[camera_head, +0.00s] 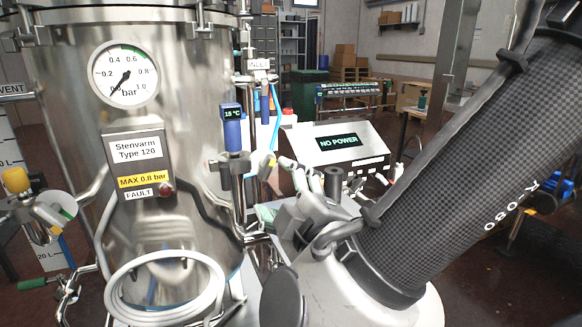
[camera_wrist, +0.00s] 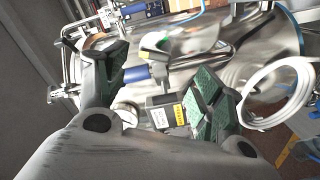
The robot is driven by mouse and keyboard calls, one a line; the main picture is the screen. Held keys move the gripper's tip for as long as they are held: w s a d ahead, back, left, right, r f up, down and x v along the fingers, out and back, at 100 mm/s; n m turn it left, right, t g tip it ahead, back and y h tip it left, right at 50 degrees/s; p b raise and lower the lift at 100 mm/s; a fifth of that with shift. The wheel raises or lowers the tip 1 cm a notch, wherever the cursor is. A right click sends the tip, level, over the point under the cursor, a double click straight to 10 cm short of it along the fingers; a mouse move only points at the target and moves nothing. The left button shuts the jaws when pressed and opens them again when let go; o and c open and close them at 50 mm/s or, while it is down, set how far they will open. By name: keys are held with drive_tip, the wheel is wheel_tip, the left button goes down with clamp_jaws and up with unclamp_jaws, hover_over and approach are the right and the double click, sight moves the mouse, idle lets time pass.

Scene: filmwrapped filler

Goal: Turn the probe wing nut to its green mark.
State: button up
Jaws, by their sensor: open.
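The probe (camera_head: 232,130) has a blue body and a small display reading 15 °C. It stands upright beside the steel tank, in a dark collar (camera_head: 234,165). A pale disc (camera_head: 263,164) with a yellow patch sits just right of the collar. I cannot clearly make out the wing nut's wings or a green mark. My gripper (camera_head: 277,190) is right of the probe, partly hidden by my own wrist. In the wrist view my gripper (camera_wrist: 157,84) is open, its green-padded fingers wide apart. The blue probe (camera_wrist: 136,74) shows between them, apparently beyond the fingertips. I see nothing held.
The steel tank (camera_head: 70,130) with a pressure gauge (camera_head: 124,74) fills the left. A coiled white hose (camera_head: 165,290) hangs low on its front. A yellow-knobbed valve (camera_head: 16,181) is at far left. A console reading NO POWER (camera_head: 338,142) stands behind my gripper.

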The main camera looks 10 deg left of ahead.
sight(269, 171)
drive_tip(key=shift+n, duration=0.4)
drive_tip(key=x, duration=0.8)
drive_tip(key=shift+r, duration=0.35)
drive_tip(key=shift+d, duration=0.1)
drive_tip(key=c, duration=1)
